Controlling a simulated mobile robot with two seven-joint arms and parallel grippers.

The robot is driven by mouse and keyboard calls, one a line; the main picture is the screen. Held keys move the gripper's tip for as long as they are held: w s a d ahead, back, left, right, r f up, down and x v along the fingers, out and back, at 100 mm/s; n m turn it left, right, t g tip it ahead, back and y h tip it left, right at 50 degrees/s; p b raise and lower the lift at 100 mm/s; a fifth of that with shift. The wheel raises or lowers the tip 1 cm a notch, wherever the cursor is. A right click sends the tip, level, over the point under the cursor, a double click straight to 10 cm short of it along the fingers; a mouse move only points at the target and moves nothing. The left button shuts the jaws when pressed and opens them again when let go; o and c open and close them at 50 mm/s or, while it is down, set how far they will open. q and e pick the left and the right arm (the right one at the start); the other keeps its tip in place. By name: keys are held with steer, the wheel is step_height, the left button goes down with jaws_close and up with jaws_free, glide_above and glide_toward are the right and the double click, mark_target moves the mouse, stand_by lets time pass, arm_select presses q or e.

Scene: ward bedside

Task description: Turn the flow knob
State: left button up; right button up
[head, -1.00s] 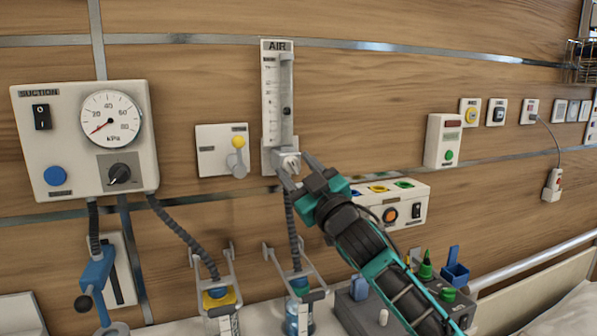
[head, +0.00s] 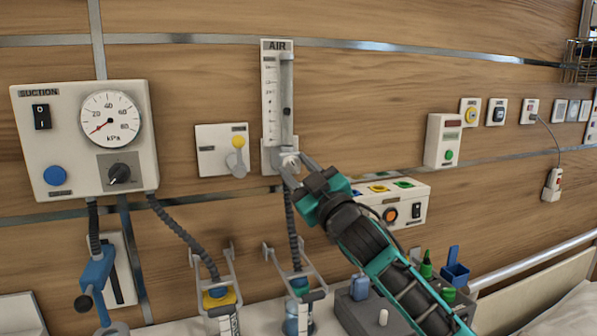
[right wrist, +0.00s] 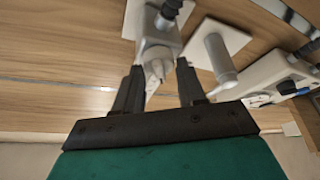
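The air flowmeter (head: 270,100) is an upright clear tube on a pale backing plate, labelled AIR, on the wood wall. Its white flow knob (head: 291,159) is at the bottom; in the right wrist view the knob (right wrist: 156,72) lies between the fingers. My right gripper (head: 293,168) has its fingertips at the knob, one on either side. In the right wrist view my right gripper (right wrist: 160,82) is open, with a gap between the knob and the right-hand finger. Contact on the other side cannot be told. My left gripper is not in view.
The suction panel (head: 70,170) with gauge and a small valve plate (head: 210,150) are left of the flowmeter. A white box with coloured ports (head: 418,205) is behind my right arm. Hoses and jars (head: 220,298) hang below.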

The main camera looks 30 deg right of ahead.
steer(key=o, duration=0.4)
steer(key=shift+c, duration=0.2)
steer(key=b+v, duration=0.2)
steer(key=v, duration=1.1)
steer(key=shift+b, duration=0.3)
